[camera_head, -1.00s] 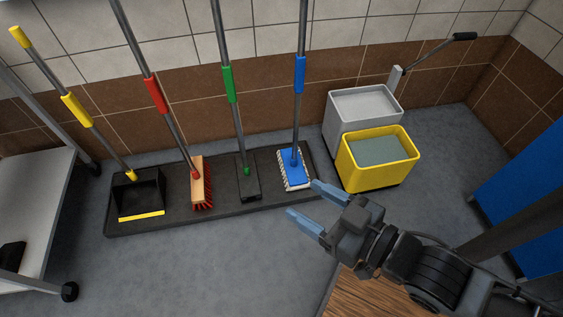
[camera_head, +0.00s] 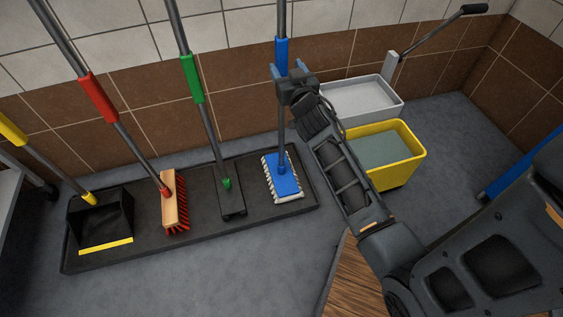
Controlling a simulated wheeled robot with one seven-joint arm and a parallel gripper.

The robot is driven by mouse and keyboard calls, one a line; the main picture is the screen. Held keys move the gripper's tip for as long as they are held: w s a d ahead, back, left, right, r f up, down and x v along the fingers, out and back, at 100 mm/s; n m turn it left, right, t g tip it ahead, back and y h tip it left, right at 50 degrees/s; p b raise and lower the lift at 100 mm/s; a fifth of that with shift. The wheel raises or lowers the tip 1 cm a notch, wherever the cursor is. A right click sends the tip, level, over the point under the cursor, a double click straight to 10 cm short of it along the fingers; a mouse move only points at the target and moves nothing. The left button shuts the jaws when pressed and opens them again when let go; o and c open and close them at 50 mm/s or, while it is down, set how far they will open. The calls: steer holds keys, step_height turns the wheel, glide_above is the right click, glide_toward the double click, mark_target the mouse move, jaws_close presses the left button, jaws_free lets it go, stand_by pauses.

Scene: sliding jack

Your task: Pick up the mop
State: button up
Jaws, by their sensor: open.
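The mop (camera_head: 286,182) has a blue head with a white fringe and stands upright on a black tray. Its grey pole rises from the head to a blue grip sleeve (camera_head: 281,50). My gripper (camera_head: 287,69) is open, with its light blue fingers at the pole near the lower end of the sleeve. The gripper body hides a short part of the pole there. I cannot tell whether the fingers touch the pole.
The black tray (camera_head: 145,243) also holds a green-gripped tool (camera_head: 231,200), a red-gripped broom (camera_head: 174,203) and a dustpan (camera_head: 103,220). A yellow bucket (camera_head: 410,165) and a grey bucket (camera_head: 354,98) stand to the right, behind my arm. The tiled wall is close behind.

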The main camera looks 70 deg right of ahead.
mark_target(279, 54)
steer(key=shift+p+x, duration=0.65)
steer(key=shift+x, duration=2.85)
steer(key=shift+r, duration=0.15)
steer(key=shift+c, duration=0.3)
steer(key=shift+r, duration=0.1)
jaws_close()
